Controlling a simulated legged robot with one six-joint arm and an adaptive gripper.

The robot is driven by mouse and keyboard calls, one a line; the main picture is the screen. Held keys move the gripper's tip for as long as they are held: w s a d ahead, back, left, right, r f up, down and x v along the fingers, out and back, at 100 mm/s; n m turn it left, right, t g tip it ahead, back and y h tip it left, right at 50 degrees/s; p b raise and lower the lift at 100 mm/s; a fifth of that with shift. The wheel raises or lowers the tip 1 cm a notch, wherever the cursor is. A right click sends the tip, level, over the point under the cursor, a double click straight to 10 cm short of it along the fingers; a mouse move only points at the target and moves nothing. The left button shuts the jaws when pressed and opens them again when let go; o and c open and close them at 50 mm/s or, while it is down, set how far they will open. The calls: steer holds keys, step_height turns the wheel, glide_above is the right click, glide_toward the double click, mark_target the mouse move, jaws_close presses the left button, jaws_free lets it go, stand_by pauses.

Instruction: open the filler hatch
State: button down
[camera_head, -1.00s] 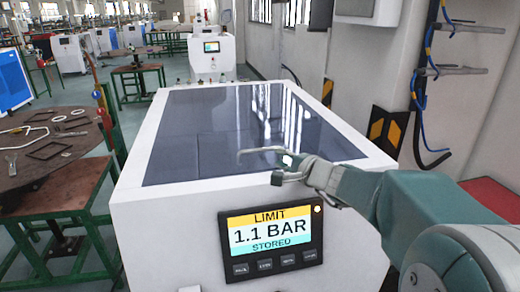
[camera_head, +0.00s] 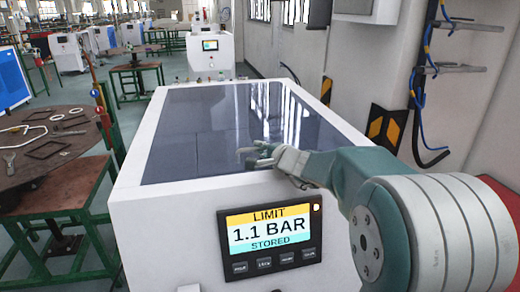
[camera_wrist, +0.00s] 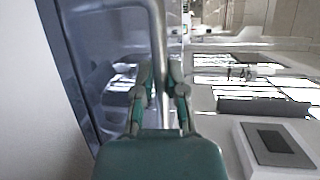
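A white cabinet (camera_head: 160,225) has a large dark glossy panel (camera_head: 200,120) set in its top. I cannot tell whether this panel is the filler hatch; it lies flat. A thin metal bar, bent like a handle, is at the panel's near right part. My gripper (camera_head: 258,155) is there, low over the panel's near edge. In the wrist view the bar (camera_wrist: 158,35) runs lengthwise between the two fingers of my gripper (camera_wrist: 161,75). The fingers stand apart on either side of it. Whether they touch it is not clear.
A display (camera_head: 268,238) on the cabinet's front reads "LIMIT 1.1 BAR STORED", with several buttons below. A round table (camera_head: 30,185) with loose metal parts stands at left. A wall with blue cables (camera_head: 424,60) and a striped post is at right.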

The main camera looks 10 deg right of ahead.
steer(key=shift+r, duration=0.3)
stand_by(0.4)
steer(key=shift+w+r+g, duration=0.2)
steer(key=shift+r+g, duration=0.15)
steer(key=shift+r, duration=0.3)
steer(key=shift+w+r+g, duration=0.2)
steer(key=shift+r+g, duration=0.15)
steer(key=shift+r, duration=0.3)
steer(key=w+r+m+g+h, duration=0.1)
steer(key=w+r+g, duration=0.4)
steer(key=r, duration=0.5)
steer(key=shift+w+r+m, duration=0.2)
steer(key=shift+w+m, duration=0.3)
steer(key=shift+w, duration=0.8)
steer(key=shift+w+r, duration=0.15)
steer(key=c, duration=1)
jaws_free()
steer(key=shift+o, duration=0.2)
